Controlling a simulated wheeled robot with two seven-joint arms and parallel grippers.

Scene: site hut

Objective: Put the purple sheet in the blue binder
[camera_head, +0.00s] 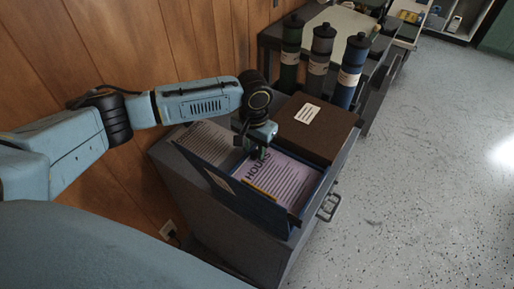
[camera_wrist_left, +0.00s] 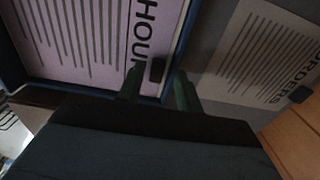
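The purple sheet (camera_head: 285,180), headed HOURS, lies flat inside the open blue binder (camera_head: 272,215), whose cover is raised on the near left side. In the left wrist view the purple sheet (camera_wrist_left: 95,40) shows within the binder's blue edge (camera_wrist_left: 182,45), with a small dark tab at its corner. My left gripper (camera_head: 262,153) is just above the sheet's far left corner. Its green fingers (camera_wrist_left: 158,92) are apart with nothing visibly held between them; whether they touch the sheet I cannot tell. My right gripper is in no view.
A pale ORDERS sheet (camera_head: 207,141) lies left of the binder on the grey cabinet (camera_head: 212,205). A brown box (camera_head: 315,130) with a white label stands right behind the binder. Three capped cylinders stand behind it. Wood wall is at left; open floor (camera_head: 430,170) is at right.

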